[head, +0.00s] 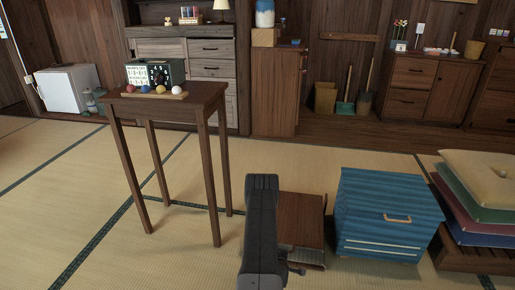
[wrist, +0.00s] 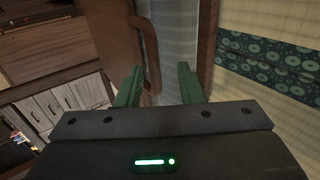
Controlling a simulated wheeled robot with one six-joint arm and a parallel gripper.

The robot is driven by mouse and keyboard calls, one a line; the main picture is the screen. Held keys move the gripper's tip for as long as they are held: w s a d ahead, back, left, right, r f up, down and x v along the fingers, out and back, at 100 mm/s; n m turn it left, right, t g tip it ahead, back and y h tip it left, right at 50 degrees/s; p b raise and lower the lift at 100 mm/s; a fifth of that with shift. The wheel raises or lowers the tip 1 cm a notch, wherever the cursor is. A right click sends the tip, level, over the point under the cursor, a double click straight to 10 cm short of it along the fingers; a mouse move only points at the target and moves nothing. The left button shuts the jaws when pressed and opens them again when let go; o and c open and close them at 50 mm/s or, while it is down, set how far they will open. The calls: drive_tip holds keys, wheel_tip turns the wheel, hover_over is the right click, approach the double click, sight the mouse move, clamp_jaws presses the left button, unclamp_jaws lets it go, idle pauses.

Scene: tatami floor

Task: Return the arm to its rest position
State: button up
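My arm (head: 262,225) shows in the head view as a dark grey link rising from the bottom edge, in front of a low brown wooden piece. In the wrist view my gripper (wrist: 159,80) has two green fingers standing well apart, with a clear gap between them. I see nothing held in the gap. A curved brown bar (wrist: 150,50) shows beyond the left finger, and a grey ribbed surface (wrist: 176,40) lies behind. I cannot tell whether the bar touches the finger. The fingers are not clearly visible in the head view.
A small table (head: 200,97) with several balls and a green counter box (head: 155,74) stands left. The low wooden piece (head: 301,218), a blue chest (head: 385,220) and stacked cushions (head: 485,180) stand right. Cabinets line the back wall. Tatami (head: 60,200) is clear at left.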

drive_tip(key=shift+b+x, duration=0.45)
drive_tip(key=shift+x, duration=1.3)
